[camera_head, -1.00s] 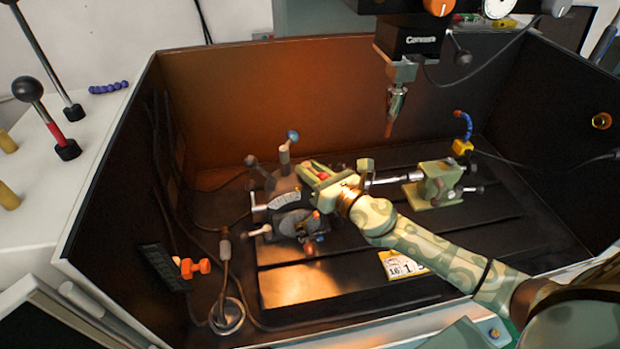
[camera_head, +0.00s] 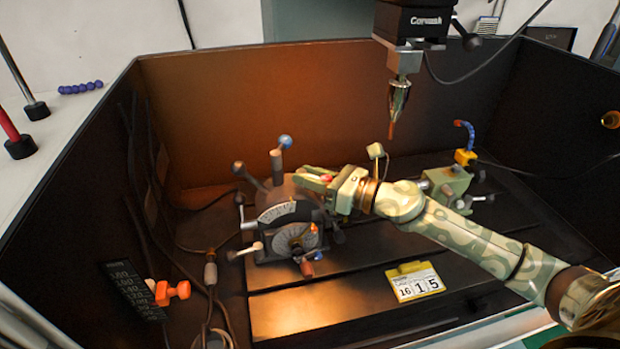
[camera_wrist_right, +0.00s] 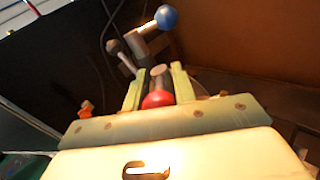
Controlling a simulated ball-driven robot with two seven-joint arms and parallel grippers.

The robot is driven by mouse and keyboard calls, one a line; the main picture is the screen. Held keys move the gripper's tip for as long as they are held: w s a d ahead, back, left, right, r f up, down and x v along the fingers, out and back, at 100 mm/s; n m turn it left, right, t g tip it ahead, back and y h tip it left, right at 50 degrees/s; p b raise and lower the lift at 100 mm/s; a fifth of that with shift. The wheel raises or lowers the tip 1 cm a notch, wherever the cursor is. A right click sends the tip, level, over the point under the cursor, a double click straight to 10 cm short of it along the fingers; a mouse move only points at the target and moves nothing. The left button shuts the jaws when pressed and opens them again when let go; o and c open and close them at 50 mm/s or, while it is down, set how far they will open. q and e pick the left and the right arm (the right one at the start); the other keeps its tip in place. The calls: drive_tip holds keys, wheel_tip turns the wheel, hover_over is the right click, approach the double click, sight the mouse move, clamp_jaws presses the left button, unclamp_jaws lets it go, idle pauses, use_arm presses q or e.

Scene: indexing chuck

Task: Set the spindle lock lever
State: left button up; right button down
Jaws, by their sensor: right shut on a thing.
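The indexing head (camera_head: 297,228), dark with a graduated dial, stands on the machine bed. Several levers stick out of it: one with a blue knob (camera_head: 285,141) standing up, one with a dark grey knob (camera_head: 238,167) leaning left, and a red-knobbed lever (camera_wrist_right: 157,99). My right gripper (camera_head: 308,175) is at the top right of the head, shut on the red-knobbed lever; its red knob sits between the green fingers in the wrist view. The label naming the spindle lock lever does not show. My left gripper is out of view.
A green tailstock (camera_head: 447,186) stands on the bed behind my right arm. A spindle tool (camera_head: 399,100) hangs above. A yellow number card (camera_head: 412,284) lies at the front. Dark enclosure walls surround the bed; a cable runs along its left side.

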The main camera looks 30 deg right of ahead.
drive_tip(key=c, duration=1.2)
unclamp_jaws()
drive_tip(key=shift+d, duration=0.1)
drive_tip(key=shift+s+d+f, duration=0.1)
drive_tip(key=shift+s+d, duration=0.05)
drive_tip(key=shift+s, duration=0.1)
drive_tip(key=b+v, duration=0.1)
drive_tip(key=v, duration=1.4)
drive_tip(key=shift+s+d, duration=0.2)
drive_tip(key=shift+s, duration=0.1)
